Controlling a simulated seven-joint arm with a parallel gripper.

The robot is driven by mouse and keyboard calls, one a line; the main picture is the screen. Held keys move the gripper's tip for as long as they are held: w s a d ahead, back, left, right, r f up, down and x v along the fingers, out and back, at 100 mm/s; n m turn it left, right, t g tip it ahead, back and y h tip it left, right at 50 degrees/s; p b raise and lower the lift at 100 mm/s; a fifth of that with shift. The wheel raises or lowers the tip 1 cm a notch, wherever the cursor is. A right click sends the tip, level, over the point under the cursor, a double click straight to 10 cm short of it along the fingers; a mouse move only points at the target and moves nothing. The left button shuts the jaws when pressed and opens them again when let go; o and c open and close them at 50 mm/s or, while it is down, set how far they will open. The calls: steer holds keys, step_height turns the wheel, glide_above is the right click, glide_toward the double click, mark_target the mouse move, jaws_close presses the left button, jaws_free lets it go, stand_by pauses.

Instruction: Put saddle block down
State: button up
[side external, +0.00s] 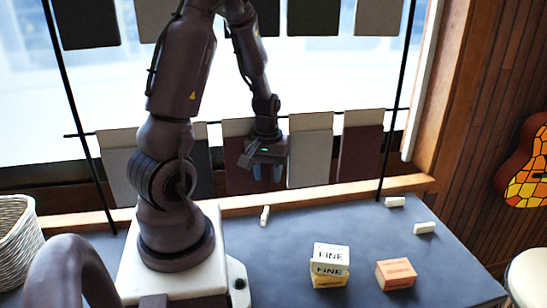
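Several small white blocks lie on the dark grey tabletop, any of which could be the saddle block. One white block (265,215) is below my gripper, near the back edge. Another white block (395,202) is at the back right, with a third white block (425,228) just in front of it. My gripper (267,174) hangs above the back of the table, pointing down, clear of the surface. Its bluish fingertips are small and dim here. I cannot tell whether they are apart or hold anything.
Two stacked boxes marked FINE, a white one (331,257) on a yellow one (328,280), stand mid-table. An orange box (396,274) is to their right. A wicker basket (18,238) is at far left. Hanging panels (310,150) line the window behind my gripper.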

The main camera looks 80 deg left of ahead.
steer(key=w+d+r+m+t, duration=0.2)
steer(key=w+d+r+m, duration=0.1)
steer(key=d+r, duration=0.35)
steer(key=w+d+r+m+t, duration=0.1)
steer(key=w+d+r+m, duration=0.1)
steer(key=d+r+m, duration=0.4)
steer(key=s+d+r+m+t, duration=0.2)
steer(key=s+d+r+m, duration=0.2)
steer(key=d+r, duration=0.4)
steer(key=shift+s+d+r, duration=0.4)
steer(key=shift+s+d, duration=0.1)
steer(key=shift+s, duration=0.05)
steer(key=shift+o, duration=0.5)
